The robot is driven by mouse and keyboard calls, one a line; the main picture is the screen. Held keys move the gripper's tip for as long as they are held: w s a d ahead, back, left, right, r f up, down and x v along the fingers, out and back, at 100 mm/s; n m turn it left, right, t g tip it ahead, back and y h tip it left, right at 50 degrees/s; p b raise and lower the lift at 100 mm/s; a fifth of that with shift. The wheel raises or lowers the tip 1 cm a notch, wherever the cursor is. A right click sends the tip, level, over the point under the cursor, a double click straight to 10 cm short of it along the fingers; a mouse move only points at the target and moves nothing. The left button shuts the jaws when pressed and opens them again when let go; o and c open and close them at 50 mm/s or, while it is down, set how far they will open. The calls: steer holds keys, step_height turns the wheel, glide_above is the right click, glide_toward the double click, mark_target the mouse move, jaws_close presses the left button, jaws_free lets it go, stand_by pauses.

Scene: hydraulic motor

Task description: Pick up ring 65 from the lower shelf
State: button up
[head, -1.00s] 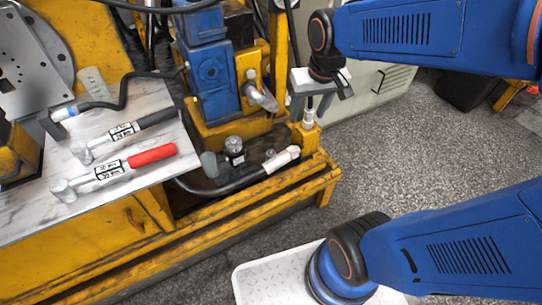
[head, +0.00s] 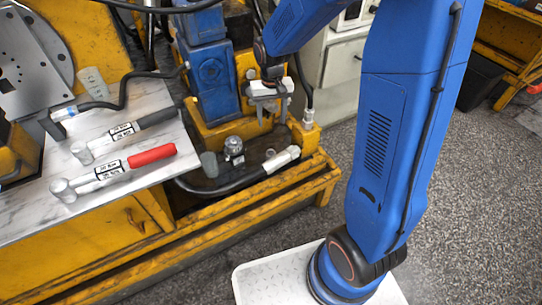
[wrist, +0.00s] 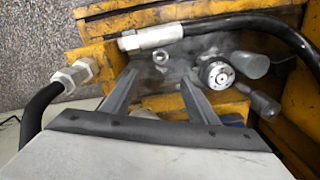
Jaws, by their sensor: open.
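My gripper (head: 272,108) hangs above the lower shelf (head: 205,182) of the yellow machine, with its jaws apart and nothing between them. In the wrist view my gripper (wrist: 159,76) points at the shelf. A small metal ring-like part (wrist: 161,57) lies just beyond the fingertips, between their lines; it is probably ring 65, but no marking is readable. It also shows small in the head view (head: 270,154). A larger silver cylindrical part (wrist: 217,75) stands to its right, and it shows in the head view too (head: 234,148).
A black hose with a pale metal end (head: 282,158) runs along the shelf's front. A grey cylinder (head: 209,164) stands left of the silver part. A blue motor block (head: 211,78) rises behind. An upright hose fitting (head: 308,118) stands at right. Hammers lie on the marble-look top (head: 112,195).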

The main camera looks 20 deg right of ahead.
mark_target(271, 150)
step_height(271, 150, down, 18)
steer(key=shift+w+r, duration=0.1)
stand_by(0.8)
steer(key=shift+c, duration=0.4)
steer(key=c, duration=1.2)
